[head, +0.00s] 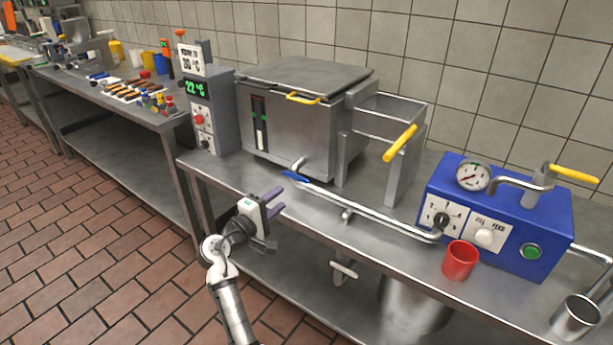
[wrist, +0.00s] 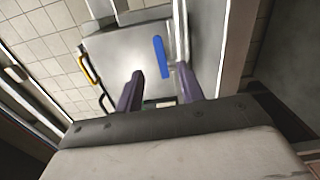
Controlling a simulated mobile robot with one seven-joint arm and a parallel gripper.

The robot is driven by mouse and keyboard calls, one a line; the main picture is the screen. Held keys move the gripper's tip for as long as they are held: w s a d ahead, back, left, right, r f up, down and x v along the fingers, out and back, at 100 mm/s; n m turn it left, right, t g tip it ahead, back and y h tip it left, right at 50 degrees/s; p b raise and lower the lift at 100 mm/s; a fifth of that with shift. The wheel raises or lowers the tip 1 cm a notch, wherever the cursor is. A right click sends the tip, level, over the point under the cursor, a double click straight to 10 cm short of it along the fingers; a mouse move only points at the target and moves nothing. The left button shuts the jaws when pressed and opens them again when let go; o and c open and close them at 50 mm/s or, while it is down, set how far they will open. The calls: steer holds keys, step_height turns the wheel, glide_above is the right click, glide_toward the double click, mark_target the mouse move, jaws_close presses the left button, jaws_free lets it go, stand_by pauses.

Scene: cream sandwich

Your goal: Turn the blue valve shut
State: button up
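The blue valve handle (head: 296,176) is a short flat lever at the left end of a steel pipe (head: 375,212), by the lower front of a steel tank (head: 290,140). In the head view it looks roughly in line with the pipe. My gripper (head: 277,201) is in front of the table edge, below and left of the handle, apart from it. Its two purple fingers are spread and empty. In the wrist view the blue handle (wrist: 163,57) shows beyond the fingertips, between the fingers of my gripper (wrist: 160,78) in the picture.
A yellow handle (head: 302,98) is on the tank's front and another (head: 400,143) sticks out right. A grey display box (head: 208,110) stands left. A blue machine (head: 500,215) and red cup (head: 460,260) stand right. The steel table's front edge (head: 235,205) is close to my gripper.

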mark_target(301, 180)
steer(key=p+x, duration=0.2)
steer(key=x, duration=1.1)
steer(key=shift+w+d+r, duration=0.1)
steer(key=shift+w, duration=0.1)
steer(key=shift+c, duration=0.2)
jaws_close()
